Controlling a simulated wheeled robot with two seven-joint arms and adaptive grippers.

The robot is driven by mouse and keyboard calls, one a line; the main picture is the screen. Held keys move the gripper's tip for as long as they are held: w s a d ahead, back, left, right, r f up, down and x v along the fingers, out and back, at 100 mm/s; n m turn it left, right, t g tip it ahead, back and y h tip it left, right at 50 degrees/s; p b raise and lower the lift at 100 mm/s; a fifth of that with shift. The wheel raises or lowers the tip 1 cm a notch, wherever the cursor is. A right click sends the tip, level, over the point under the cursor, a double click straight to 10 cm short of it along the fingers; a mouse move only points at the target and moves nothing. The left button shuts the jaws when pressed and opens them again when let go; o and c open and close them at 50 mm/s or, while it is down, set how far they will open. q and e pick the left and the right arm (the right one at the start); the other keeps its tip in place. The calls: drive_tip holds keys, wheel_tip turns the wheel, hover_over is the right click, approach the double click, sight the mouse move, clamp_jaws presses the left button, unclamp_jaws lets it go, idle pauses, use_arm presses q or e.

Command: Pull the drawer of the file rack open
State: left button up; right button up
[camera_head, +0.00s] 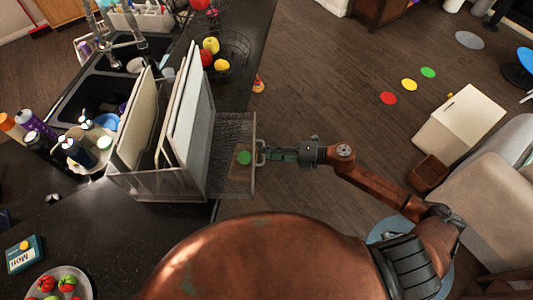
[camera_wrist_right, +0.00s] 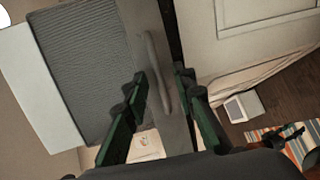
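The file rack (camera_head: 155,187) stands on the dark counter in the head view, with upright boards in it. Its drawer (camera_head: 231,127) is out to the right of the rack, past the counter edge. A round green thing (camera_head: 243,157) shows in the drawer. My right gripper (camera_head: 264,154) is at the drawer's front, by its handle. In the right wrist view, its two green fingers (camera_wrist_right: 163,88) stand apart on either side of the bar handle (camera_wrist_right: 157,75), with gaps beside the bar. Contact is hard to judge. My left gripper is not in view.
Bottles (camera_head: 36,124) and a sink (camera_head: 90,94) lie left of the rack. A wire fruit basket (camera_head: 234,44) stands behind it. A plate of strawberries (camera_head: 77,276) is at the front left. Open floor (camera_head: 330,80) lies right of the counter.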

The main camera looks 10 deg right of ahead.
drive_tip(key=v, duration=1.2)
idle(0.3)
